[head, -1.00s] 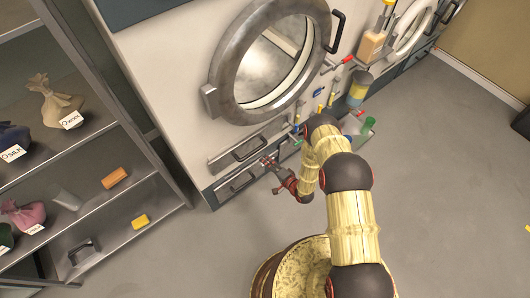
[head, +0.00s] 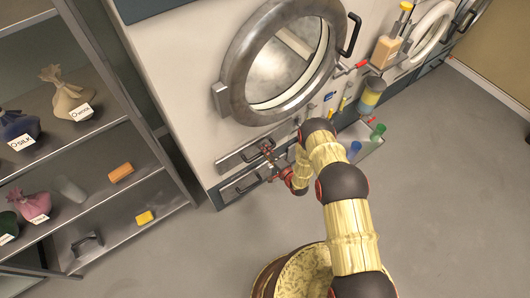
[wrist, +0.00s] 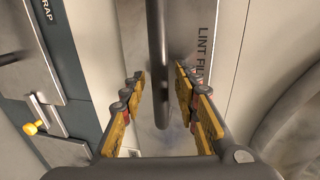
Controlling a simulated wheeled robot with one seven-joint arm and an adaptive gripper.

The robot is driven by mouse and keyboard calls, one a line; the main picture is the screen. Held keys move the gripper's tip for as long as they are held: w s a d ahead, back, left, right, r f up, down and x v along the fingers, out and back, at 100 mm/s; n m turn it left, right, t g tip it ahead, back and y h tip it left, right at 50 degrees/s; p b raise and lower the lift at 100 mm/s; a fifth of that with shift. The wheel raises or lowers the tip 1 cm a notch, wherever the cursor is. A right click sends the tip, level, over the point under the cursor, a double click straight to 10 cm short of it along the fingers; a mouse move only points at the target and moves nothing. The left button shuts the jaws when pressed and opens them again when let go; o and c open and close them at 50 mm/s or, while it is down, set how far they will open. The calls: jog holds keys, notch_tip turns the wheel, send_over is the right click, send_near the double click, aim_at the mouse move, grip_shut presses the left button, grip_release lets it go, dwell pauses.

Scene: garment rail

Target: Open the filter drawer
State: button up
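The filter drawer (head: 228,163) is a metallic front low on the machine, below the round door. The wrist view shows its front (wrist: 205,40) with the partly hidden lettering "LINT FIL". Its dark bar handle (wrist: 157,60) runs down the middle of that view. The drawer looks shut. My gripper (head: 266,150) is at the right end of the drawer front in the head view. In the wrist view, my gripper (wrist: 160,85) is open, with yellow finger pads on either side of the handle and gaps showing. No contact is visible.
A second drawer with a handle (head: 247,186) lies just below. A panel marked "TRAP" with a yellow knob (wrist: 30,128) is at left in the wrist view. A shelf rack (head: 150,205) stands left, a basket (head: 300,270) below my arm. Floor at right is clear.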

jog(key=c, duration=0.4)
jog(key=c, duration=0.3)
grip_shut()
